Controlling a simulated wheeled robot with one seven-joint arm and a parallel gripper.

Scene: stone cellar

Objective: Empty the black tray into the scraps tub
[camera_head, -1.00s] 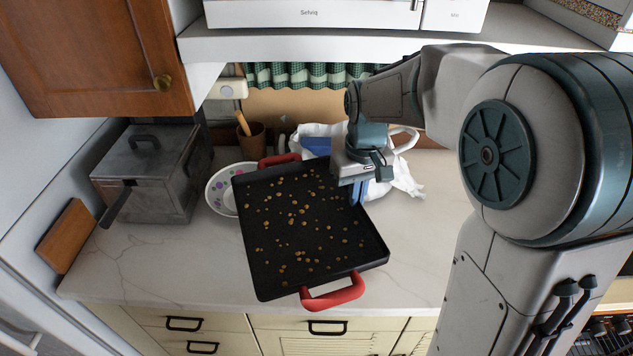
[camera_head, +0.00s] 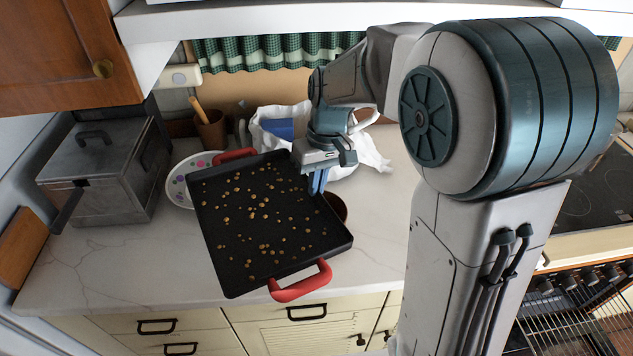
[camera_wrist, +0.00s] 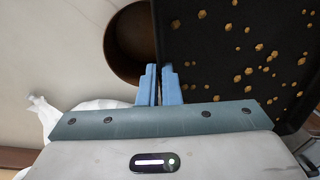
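The black tray (camera_head: 230,264) has red handles at its far and near ends, and many small brown scraps lie spread across its floor. It appears raised above the counter, its near end reaching the front edge. My gripper (camera_head: 319,182) is at the tray's right side, its blue fingers closed on the rim. In the wrist view the fingers (camera_wrist: 159,84) stand close together with the tray's edge (camera_wrist: 164,40) between them. A round brown tub (camera_head: 338,207) shows partly beyond the tray's right edge; the tray hides the rest. I take it for the scraps tub.
A white dotted bowl (camera_head: 179,190) sits partly behind the tray's left side. A metal box (camera_head: 95,185) stands at left, a white bag (camera_head: 372,155) behind my gripper, and a brown pot (camera_head: 211,132) at the back. Counter right of the tray (camera_head: 375,220) is clear.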

